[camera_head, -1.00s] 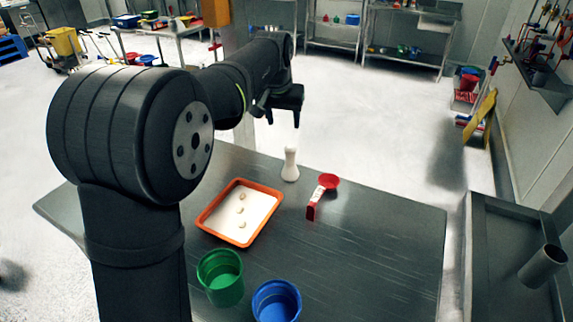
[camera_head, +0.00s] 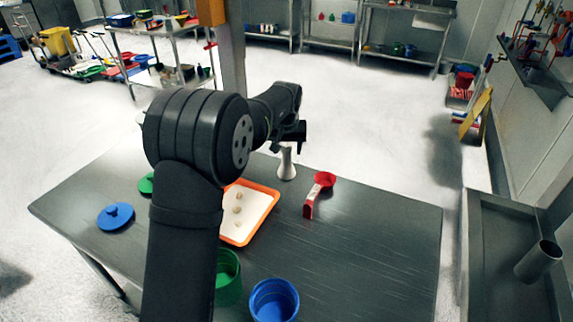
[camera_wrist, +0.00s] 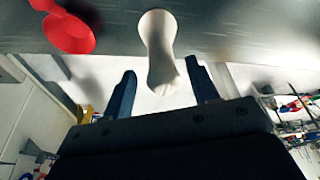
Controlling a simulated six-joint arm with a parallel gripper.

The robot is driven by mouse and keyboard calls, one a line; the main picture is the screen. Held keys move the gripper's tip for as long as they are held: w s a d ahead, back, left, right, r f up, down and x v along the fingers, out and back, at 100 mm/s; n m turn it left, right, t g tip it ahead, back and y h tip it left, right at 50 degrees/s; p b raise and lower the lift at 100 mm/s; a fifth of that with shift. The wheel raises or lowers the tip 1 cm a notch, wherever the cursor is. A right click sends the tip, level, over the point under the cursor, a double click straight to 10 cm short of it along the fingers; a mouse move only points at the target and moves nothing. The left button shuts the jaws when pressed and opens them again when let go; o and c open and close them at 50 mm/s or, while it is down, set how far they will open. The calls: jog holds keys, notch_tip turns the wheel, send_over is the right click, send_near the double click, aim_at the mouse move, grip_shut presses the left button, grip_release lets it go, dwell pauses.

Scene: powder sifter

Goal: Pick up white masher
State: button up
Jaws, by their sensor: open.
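The white masher (camera_head: 287,165) stands upright on the metal table, just behind the orange tray and left of the red scoop. My gripper (camera_head: 290,146) is at the masher's upper part in the head view, and the arm hides part of its top. In the wrist view the masher (camera_wrist: 160,48) appears upside down, with its narrow end pointing down between the two fingers. My gripper (camera_wrist: 165,85) is open there, with one finger on each side of the masher and a visible gap on both sides.
The orange tray (camera_head: 262,224) holds a white powder with several small lumps. The red scoop (camera_head: 325,180) lies close to the right of the masher. A green container (camera_head: 229,280), a blue container (camera_head: 275,299) and a blue lid (camera_head: 115,216) are on the table. The table's right side is clear.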

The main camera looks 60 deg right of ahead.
aim_at(287, 155)
jog(key=shift+x, duration=2.65)
jog(key=shift+w+d+r, duration=0.1)
jog(key=shift+w+r, duration=0.05)
jog(key=shift+w, duration=0.05)
grip_shut()
